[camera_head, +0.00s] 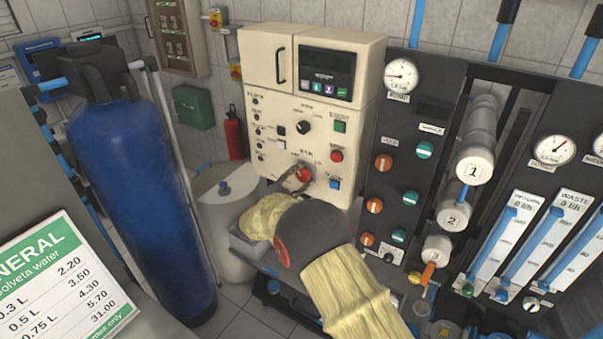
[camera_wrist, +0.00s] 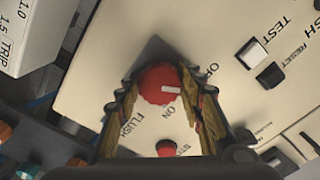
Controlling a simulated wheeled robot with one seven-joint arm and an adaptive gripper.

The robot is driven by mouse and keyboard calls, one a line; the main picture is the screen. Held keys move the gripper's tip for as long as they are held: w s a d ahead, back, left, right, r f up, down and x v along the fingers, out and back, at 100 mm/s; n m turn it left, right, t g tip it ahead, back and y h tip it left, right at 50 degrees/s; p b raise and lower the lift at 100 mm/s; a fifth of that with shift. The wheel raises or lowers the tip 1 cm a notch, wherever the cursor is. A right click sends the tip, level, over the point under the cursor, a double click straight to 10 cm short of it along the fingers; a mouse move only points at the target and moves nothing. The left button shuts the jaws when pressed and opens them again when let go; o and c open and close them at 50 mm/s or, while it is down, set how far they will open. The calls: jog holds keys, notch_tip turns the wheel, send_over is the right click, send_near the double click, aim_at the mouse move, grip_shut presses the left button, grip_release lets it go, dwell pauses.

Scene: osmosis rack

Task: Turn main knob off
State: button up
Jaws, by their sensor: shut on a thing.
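The main knob (camera_wrist: 158,82) is red and round with a short white mark on its right part in the wrist view. The words OFF, ON and FLUSH are printed around it. I cannot tell exactly which word the mark points at. My gripper (camera_wrist: 160,92) is shut on the knob, with one finger on its left and one on its right. In the head view the knob (camera_head: 303,174) shows low on the cream control box (camera_head: 358,60), with my gripper (camera_head: 298,180) reaching it from below; my arm hides part of the box's lower front.
A smaller red button (camera_wrist: 166,148) lies close to the fingers. Black and white switches (camera_wrist: 271,75) are to the right. A dark panel (camera_head: 428,110) with gauges and knobs stands right of the box. A blue tank (camera_head: 130,190) stands left.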

jog(key=shift+f+n+p, duration=0.1)
jog(key=shift+n+p, duration=0.6)
jog(key=shift+n, duration=0.8)
jog(key=o, duration=1.2)
jog(key=shift+c, duration=0.2)
jog(key=shift+s+a, duration=0.1)
jog(key=v, duration=1.1)
jog(key=shift+s+a, duration=0.2)
jog(key=shift+s, duration=0.1)
jog(key=shift+f, duration=0.1)
